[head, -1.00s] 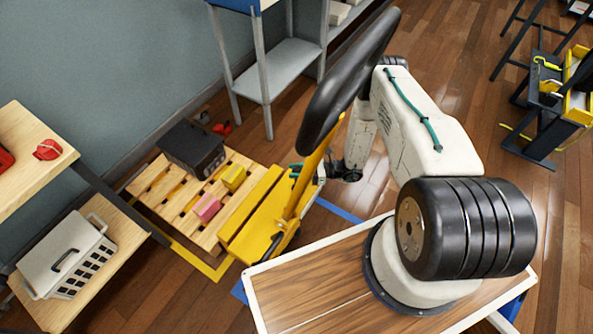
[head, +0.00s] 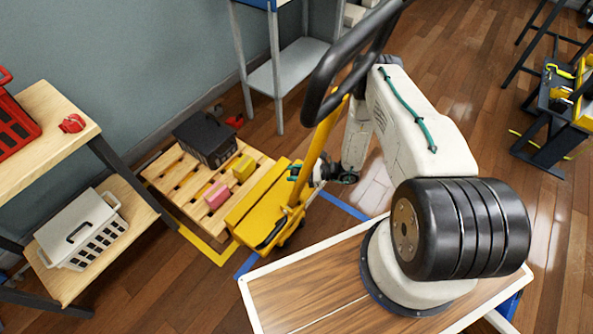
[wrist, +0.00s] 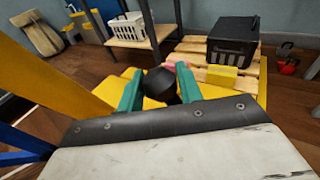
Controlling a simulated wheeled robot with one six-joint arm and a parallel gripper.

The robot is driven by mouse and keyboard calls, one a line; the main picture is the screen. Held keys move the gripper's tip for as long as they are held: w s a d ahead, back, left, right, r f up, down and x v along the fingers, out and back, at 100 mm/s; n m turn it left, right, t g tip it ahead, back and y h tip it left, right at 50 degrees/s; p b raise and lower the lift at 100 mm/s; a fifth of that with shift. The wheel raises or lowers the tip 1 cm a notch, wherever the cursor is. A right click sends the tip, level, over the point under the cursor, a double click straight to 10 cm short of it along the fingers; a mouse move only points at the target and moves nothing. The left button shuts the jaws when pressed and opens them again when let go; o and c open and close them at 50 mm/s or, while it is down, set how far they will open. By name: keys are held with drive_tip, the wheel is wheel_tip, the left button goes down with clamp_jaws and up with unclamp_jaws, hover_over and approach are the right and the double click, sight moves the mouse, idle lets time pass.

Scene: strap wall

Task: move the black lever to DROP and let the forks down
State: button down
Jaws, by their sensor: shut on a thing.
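The yellow pallet truck (head: 262,205) stands at the pallet's near end, its yellow column (head: 318,150) rising to a black loop handle (head: 345,70). The wooden pallet (head: 165,180) has yellow forks showing between its slats; I cannot tell their height. In the wrist view, the black lever (wrist: 160,84) shows as a dark rounded knob between my green fingertips. My gripper (wrist: 158,88) is shut on it. In the head view my gripper (head: 296,172) is at the column, partly hidden by it. The DROP marking does not show.
On the pallet are a black crate (head: 205,138), a yellow block (head: 243,168) and a pink block (head: 217,195). A wooden shelf (head: 90,235) with a white basket (head: 82,232) stands left. A grey rack (head: 288,70) stands behind.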

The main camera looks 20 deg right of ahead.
drive_tip(key=shift+a, duration=0.2)
drive_tip(key=c, duration=1)
unclamp_jaws()
drive_tip(key=shift+a, duration=0.1)
drive_tip(key=shift+d, duration=0.25)
drive_tip(key=shift+s+d, duration=0.1)
drive_tip(key=shift+d, duration=0.2)
drive_tip(key=v, duration=0.7)
drive_tip(key=shift+s, duration=0.1)
